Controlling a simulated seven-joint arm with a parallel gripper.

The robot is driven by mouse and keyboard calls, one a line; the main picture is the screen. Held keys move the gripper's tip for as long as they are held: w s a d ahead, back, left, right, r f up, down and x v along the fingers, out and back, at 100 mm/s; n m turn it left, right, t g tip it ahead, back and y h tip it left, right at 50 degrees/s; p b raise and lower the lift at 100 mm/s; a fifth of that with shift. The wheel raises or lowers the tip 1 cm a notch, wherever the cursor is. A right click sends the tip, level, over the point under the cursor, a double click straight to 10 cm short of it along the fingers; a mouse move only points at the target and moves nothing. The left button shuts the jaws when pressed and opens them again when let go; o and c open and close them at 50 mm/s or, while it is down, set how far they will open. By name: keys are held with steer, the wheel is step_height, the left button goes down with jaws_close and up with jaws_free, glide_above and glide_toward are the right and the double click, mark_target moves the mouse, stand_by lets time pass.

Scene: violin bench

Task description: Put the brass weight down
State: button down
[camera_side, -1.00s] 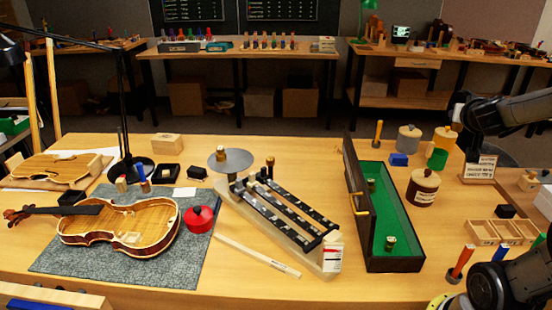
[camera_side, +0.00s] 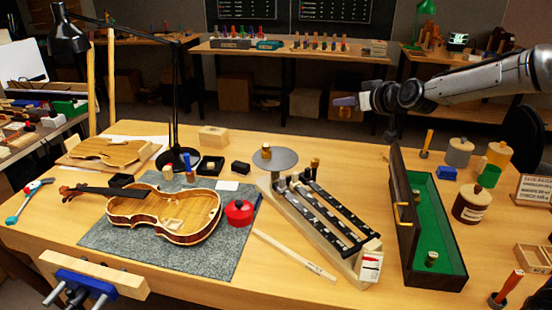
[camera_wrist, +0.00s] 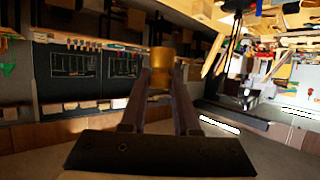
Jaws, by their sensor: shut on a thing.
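My gripper (camera_side: 345,101) is raised at the upper right of the side view, above the back of the bench. In the wrist view my gripper (camera_wrist: 160,85) is shut on a brass weight (camera_wrist: 160,70), a gold cylinder between the fingertips. I cannot make out this weight in the side view. The beam balance (camera_side: 325,215) stands mid-bench, with a round grey pan (camera_side: 285,161) at its far end. A small brass piece (camera_side: 265,151) is on the pan. The open green-lined case (camera_side: 447,215) is to the right, with a brass weight (camera_side: 431,258) in it.
A violin body (camera_side: 165,215) and red pot (camera_side: 239,212) lie on a grey mat at left. A black lamp (camera_side: 176,100) stands behind them. Jars, including a brown one (camera_side: 472,203), crowd the right. A wooden strip (camera_side: 295,256) lies before the balance.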

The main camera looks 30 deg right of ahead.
steer(key=w+a+n+y, duration=0.1)
steer(key=w+a+y, duration=0.15)
steer(key=a, duration=0.35)
glide_above(284, 159)
steer(key=shift+n+h, duration=0.25)
steer(key=shift+n, duration=0.05)
steer(key=f, duration=1.5)
steer(key=shift+s, duration=0.35)
steer(key=shift+w+f, duration=0.25)
steer(key=shift+f, duration=0.05)
steer(key=shift+w+f, duration=0.2)
steer(key=shift+f, duration=1.5)
